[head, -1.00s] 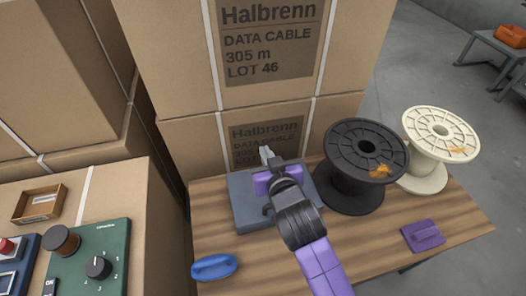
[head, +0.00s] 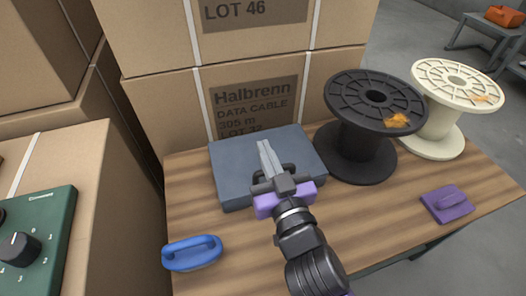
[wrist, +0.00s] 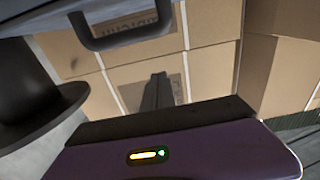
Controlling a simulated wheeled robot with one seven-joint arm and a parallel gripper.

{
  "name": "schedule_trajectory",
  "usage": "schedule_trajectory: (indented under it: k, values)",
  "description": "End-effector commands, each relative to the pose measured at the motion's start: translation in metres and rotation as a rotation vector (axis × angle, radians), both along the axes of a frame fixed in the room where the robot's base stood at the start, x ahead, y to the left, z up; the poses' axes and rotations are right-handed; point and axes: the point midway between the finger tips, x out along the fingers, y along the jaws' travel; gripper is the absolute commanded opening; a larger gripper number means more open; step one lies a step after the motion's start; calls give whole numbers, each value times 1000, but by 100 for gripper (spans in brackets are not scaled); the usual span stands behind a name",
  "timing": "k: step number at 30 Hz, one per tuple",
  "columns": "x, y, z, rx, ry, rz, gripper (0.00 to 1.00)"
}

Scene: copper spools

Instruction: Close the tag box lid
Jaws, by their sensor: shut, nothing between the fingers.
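The tag box (head: 235,165) is a blue-grey case on the wooden table, against the cartons. Its lid looks lowered, with a flat top; I cannot tell whether it is fully shut. A dark loop handle shows beside my gripper, partly hidden by it; the handle (wrist: 120,38) also shows in the wrist view, on the grey box at the upper left (wrist: 50,12). My gripper (head: 265,148) is shut and empty, over the middle of the box in the head view, its fingers pointing toward the cartons. The fingers show in the wrist view (wrist: 158,85). Contact with the box is unclear.
A black spool (head: 360,135) stands close right of the box, with a cream spool (head: 436,115) beyond it. A blue handled object (head: 192,253) lies front left and a purple one (head: 447,204) front right. Stacked cartons (head: 150,95) rise behind. A green control panel (head: 40,235) is at left.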

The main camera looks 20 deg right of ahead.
Motion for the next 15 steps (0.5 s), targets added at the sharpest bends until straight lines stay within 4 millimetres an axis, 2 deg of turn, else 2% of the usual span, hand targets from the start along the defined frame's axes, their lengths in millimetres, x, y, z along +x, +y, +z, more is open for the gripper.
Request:
schedule_trajectory:
  k: [1,3,15]
  values:
    - [-2,0,-10,0,0,0,0]
    - [-5,0,-16,0,2,-1,0]
    - [-11,-1,-37,0,1,-1,0]
